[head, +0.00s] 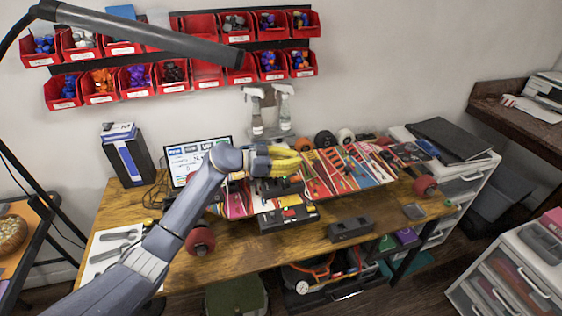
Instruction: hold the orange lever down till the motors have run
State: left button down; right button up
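My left arm reaches in from the lower left, and my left gripper (285,161), with yellow fingers, is over the back of the workbench. It is above the left part of a striped, brightly coloured board (314,178). I cannot tell whether its fingers are open or shut, or whether they touch anything. A dark box (288,218) with red and yellow parts on top stands in front of the board, below the gripper. I cannot make out an orange lever; it may be hidden or too small. Motors are not clearly distinguishable. My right gripper is not in view.
Red wheels show at the left (200,240) and right (425,187). A lit screen (192,160) and two spray bottles (284,108) stand at the back. A dark block (350,229) lies at the front edge. Red bins (205,75) hang on the wall.

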aim_at(298, 178)
pick_arm(q)
jog(key=shift+x, duration=0.8)
notch_tip(298, 178, down, 2)
jog(key=shift+s+a+f, duration=0.1)
jog(key=shift+a+f, duration=0.05)
jog(key=shift+f, duration=0.8)
jog(key=shift+f+y, duration=0.25)
jog(key=shift+y, duration=0.05)
